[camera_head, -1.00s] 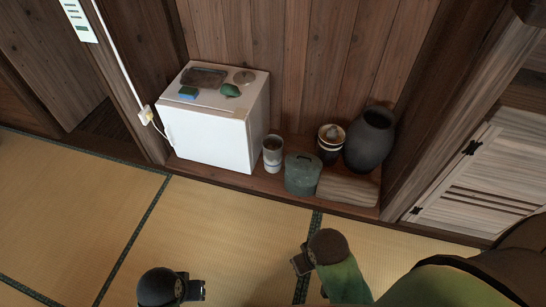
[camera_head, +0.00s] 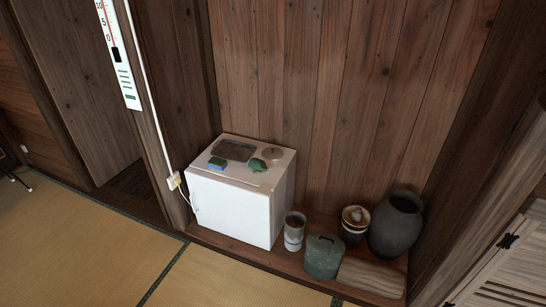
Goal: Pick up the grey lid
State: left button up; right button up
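A small round greyish lid (camera_head: 272,153) lies flat on top of the white fridge (camera_head: 232,207), near its back right corner. A dark grey rectangular tray (camera_head: 234,149) lies to its left. A grey-green lidded bucket (camera_head: 323,257) stands on the wooden ledge to the right of the fridge, its lid in place with a small handle on top. I cannot tell for sure which lid is the grey lid. Neither of my grippers shows in this view.
A blue and green sponge (camera_head: 218,163) and a green object (camera_head: 257,164) lie on the fridge near the round lid. A cup (camera_head: 294,231), a striped pot (camera_head: 354,222), a dark vase (camera_head: 396,226) and a wooden block (camera_head: 371,276) crowd the ledge. The tatami (camera_head: 80,248) in front is clear.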

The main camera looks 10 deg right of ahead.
aim_at(271, 154)
jog(key=i+j+z, duration=0.25)
jog(key=i+j, duration=0.35)
jog(key=i, duration=0.15)
jog(key=i+j+z, duration=0.15)
jog(key=i+j, duration=0.15)
jog(key=i+j+z, duration=0.15)
jog(key=i+j, duration=0.2)
jog(key=i+j+z, duration=0.1)
jog(key=i+j, duration=0.2)
jog(key=j, duration=0.15)
jog(key=i+j+z, duration=0.15)
jog(key=i+j, duration=0.15)
jog(key=i+j+z, duration=0.15)
jog(key=i+j, duration=0.15)
jog(key=j, duration=0.3)
jog(key=i+j+z, duration=0.1)
jog(key=j, duration=0.35)
jog(key=i, duration=0.1)
